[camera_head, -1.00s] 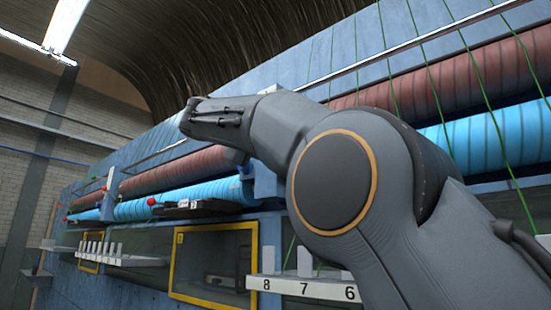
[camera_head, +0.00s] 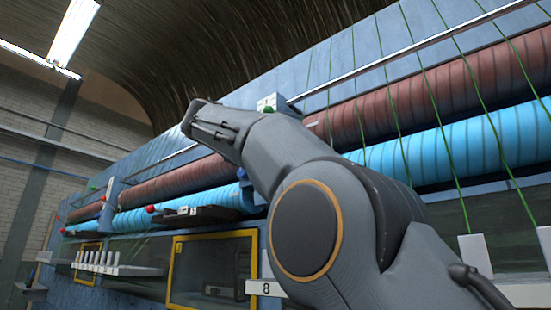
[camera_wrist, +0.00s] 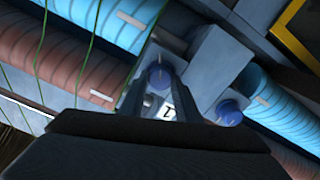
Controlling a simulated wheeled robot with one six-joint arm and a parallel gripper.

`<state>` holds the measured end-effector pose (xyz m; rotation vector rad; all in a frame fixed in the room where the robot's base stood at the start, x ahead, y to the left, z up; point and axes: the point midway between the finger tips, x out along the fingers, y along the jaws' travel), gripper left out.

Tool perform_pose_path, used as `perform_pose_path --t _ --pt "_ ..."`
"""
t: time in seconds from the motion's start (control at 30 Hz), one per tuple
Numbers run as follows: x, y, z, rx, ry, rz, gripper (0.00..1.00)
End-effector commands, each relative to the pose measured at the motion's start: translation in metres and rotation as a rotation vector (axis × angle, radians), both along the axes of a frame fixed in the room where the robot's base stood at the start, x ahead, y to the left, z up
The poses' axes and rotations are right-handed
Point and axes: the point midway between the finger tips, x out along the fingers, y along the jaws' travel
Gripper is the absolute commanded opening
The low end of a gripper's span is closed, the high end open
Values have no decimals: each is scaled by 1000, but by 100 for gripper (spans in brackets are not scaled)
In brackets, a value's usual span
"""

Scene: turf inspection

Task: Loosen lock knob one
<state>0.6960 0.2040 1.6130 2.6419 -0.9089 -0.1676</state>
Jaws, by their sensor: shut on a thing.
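A blue knob (camera_wrist: 160,76) sits between the two dark fingertips of my gripper (camera_wrist: 160,85) in the wrist view, and the fingers are shut on it. A second blue knob (camera_wrist: 229,112) is to the right, outside the fingers. A white label (camera_wrist: 168,112) with a dark character shows between the fingers; I cannot read it surely. Both knobs are by a grey-blue block (camera_wrist: 220,62). In the head view my wrist hides the fingers and the held knob; one small blue knob (camera_head: 242,174) shows beside it.
Brown (camera_head: 430,95) and light-blue (camera_head: 450,145) ribbed rollers run along the machine, with green strands hanging over them. A yellow-framed window (camera_head: 173,270) and a numbered white ledge (camera_head: 264,288) are below. A red knob (camera_head: 150,209) and dark bracket (camera_head: 195,217) are at the left.

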Motion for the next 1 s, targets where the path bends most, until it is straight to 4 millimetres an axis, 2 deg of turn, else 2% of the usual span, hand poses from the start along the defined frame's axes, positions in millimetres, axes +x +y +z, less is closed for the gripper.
perform_pose_path --t 0.47,0.5,0.6,0.87,1.0 --pt "-1 0 4 8 -14 3 7" --pt "-1 0 3 8 -14 2 34" --pt "-1 0 2 8 -12 2 48" --pt "-1 0 1 8 -9 1 48" --pt "-7 6 1 8 -9 3 48"
